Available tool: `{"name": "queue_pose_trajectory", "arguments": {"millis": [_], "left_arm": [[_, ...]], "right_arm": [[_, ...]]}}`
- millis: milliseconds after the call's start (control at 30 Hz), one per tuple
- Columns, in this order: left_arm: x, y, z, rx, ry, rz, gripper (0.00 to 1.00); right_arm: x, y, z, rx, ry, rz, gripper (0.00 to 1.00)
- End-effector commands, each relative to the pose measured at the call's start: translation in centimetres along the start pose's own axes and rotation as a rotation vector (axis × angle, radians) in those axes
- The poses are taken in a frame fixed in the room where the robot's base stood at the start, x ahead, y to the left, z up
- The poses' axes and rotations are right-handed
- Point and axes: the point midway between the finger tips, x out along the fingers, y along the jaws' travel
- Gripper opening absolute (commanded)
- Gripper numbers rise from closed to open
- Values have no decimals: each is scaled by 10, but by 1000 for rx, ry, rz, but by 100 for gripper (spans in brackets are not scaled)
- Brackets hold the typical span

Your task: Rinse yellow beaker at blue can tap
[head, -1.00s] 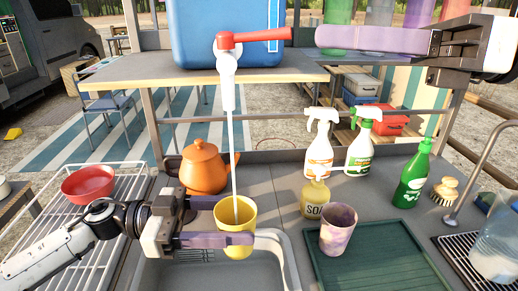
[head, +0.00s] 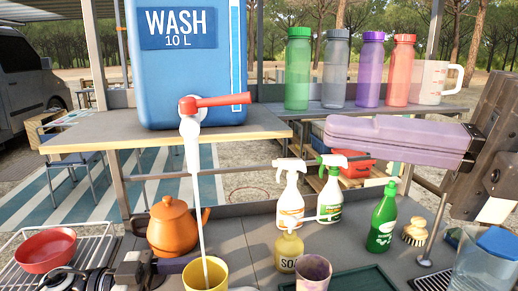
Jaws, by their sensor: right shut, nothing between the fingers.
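The blue can (head: 190,75), marked WASH 10 L, stands on the raised shelf. Its white tap (head: 190,130) has a red lever (head: 222,101) pointing right. A thin stream of water (head: 198,215) runs from the tap into the yellow beaker (head: 207,278), whose lower part is cut off by the picture's bottom edge. My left gripper (head: 185,266) holds the beaker under the stream; its fingers are only partly in view. My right gripper (head: 330,132) is shut and empty, to the right of the lever and apart from it.
Two spray bottles (head: 290,205), a soap bottle (head: 289,252), a mottled cup (head: 313,272) and a green bottle (head: 382,220) stand right. Several coloured bottles (head: 370,70) line the shelf.

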Motion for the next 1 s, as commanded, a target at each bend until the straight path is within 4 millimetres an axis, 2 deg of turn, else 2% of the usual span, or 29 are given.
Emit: {"name": "queue_pose_trajectory", "arguments": {"millis": [133, 267, 667, 800, 1000], "left_arm": [[0, 0, 0, 0, 1, 0, 33], [0, 0, 0, 0, 1, 0, 33], [0, 0, 0, 0, 1, 0, 33], [0, 0, 0, 0, 1, 0, 33], [0, 0, -1, 0, 1, 0, 33]], "right_arm": [[3, 0, -4, 42, -4, 0, 0], [18, 1, -4, 45, -2, 2, 0], [101, 2, -5, 43, 0, 2, 0], [105, -1, 20, 48, -6, 0, 0], [108, -1, 34, 45, -5, 0, 0]]}}
